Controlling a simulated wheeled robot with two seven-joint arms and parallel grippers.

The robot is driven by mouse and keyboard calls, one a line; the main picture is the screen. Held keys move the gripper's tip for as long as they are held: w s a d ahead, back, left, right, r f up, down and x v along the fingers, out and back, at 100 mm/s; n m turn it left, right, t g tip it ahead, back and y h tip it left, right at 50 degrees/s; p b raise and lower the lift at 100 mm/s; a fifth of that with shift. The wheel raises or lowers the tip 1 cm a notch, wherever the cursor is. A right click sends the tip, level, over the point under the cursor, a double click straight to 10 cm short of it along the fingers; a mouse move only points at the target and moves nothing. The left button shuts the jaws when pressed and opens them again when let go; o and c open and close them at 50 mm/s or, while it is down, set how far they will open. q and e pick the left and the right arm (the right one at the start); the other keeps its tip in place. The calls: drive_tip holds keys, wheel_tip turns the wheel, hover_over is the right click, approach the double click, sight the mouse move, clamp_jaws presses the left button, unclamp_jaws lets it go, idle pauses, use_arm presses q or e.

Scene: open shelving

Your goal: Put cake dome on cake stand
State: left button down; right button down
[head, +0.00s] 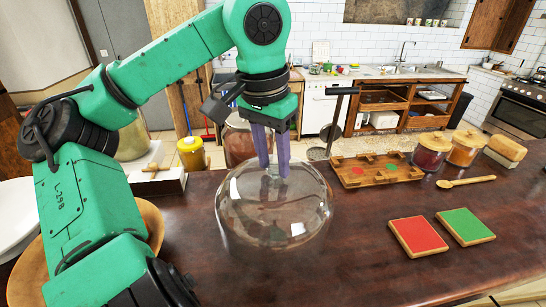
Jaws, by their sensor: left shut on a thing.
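The clear glass cake dome (245,215) is at the middle of the head view, over the dark wooden counter. My left gripper (273,172) comes down from above with its purple fingers closed at the dome's top, shut on it. The knob is hidden between the fingers. The dome looks upright; I cannot tell whether its rim touches the counter. A round wooden piece (152,226), perhaps the cake stand, shows at the left, mostly hidden behind my left arm. My right gripper is not in view.
A wooden tray (352,182), red-filled jar (428,158), orange-filled jar (462,155) and wooden spoon (466,181) are to the right. Red (418,235) and green (465,225) tiles lie nearer. A glass jar (238,140) stands behind the dome. The front middle counter is clear.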

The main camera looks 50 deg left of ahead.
use_arm(q)
drive_tip(key=c, duration=0.8)
unclamp_jaws()
drive_tip(key=o, duration=0.3)
drive_tip(key=shift+s+d, duration=0.15)
drive_tip(key=shift+o, duration=0.2)
